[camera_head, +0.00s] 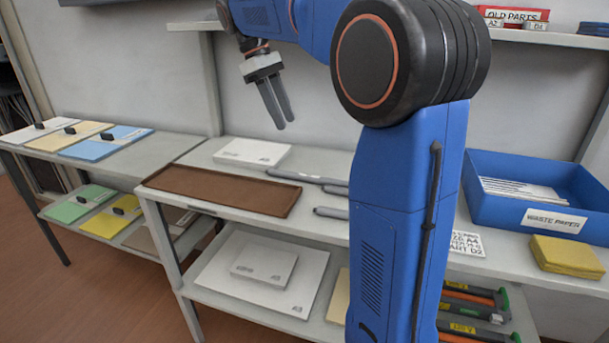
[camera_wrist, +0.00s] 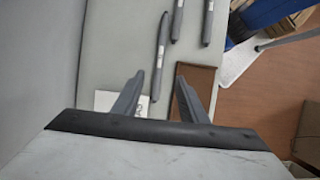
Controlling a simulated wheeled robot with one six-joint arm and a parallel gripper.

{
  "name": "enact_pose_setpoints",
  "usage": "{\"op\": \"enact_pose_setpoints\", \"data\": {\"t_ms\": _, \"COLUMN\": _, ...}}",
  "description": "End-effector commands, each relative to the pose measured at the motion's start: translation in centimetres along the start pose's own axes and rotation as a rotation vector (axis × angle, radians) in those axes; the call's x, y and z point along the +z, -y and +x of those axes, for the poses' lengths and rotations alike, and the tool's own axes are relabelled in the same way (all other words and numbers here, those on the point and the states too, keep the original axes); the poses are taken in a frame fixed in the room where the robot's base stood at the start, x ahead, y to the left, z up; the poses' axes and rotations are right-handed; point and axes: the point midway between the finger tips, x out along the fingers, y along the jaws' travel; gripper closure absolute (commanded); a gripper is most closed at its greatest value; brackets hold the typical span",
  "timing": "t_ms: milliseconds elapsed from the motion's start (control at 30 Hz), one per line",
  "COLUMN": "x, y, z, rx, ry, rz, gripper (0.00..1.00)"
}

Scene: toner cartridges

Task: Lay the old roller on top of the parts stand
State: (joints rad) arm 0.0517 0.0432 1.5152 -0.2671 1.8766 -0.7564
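Several slim grey rollers lie on the white bench top. In the head view one (camera_head: 305,177) lies behind the brown tray and another (camera_head: 331,212) lies nearer, partly behind my arm. In the wrist view three show: a long one (camera_wrist: 161,55), one (camera_wrist: 177,20) and one (camera_wrist: 208,22). Their labels are too small to read, so I cannot tell which is old. My gripper (camera_head: 280,114) hangs above the bench, fingers apart and empty; the long roller's end shows between its fingertips (camera_wrist: 160,82) but lower down. I cannot tell which thing is the parts stand.
A blue waste paper bin (camera_head: 485,207) and yellow cloths (camera_head: 566,254) are at right. A red OLD PARTS box (camera_head: 514,13) is on the upper shelf.

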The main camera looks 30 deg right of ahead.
Motion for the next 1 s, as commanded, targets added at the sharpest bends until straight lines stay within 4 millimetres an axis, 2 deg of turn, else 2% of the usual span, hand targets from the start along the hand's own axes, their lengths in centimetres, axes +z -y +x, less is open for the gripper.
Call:
{"op": "enact_pose_setpoints", "data": {"t_ms": 500, "x": 0.1, "y": 0.0, "z": 9.0, "rx": -0.003, "ry": 0.001, "rz": 0.000, "gripper": 0.61}}
{"op": "enact_pose_setpoints", "data": {"t_ms": 633, "x": 0.1, "y": 0.0, "z": 10.5, "rx": -0.002, "ry": 0.000, "rz": 0.000, "gripper": 0.61}}
{"op": "enact_pose_setpoints", "data": {"t_ms": 867, "x": 0.0, "y": 0.0, "z": 11.8, "rx": -0.001, "ry": 0.000, "rz": 0.000, "gripper": 0.61}}
{"op": "enact_pose_setpoints", "data": {"t_ms": 1000, "x": 0.0, "y": 0.0, "z": 13.6, "rx": -0.002, "ry": 0.001, "rz": 0.000, "gripper": 0.61}}
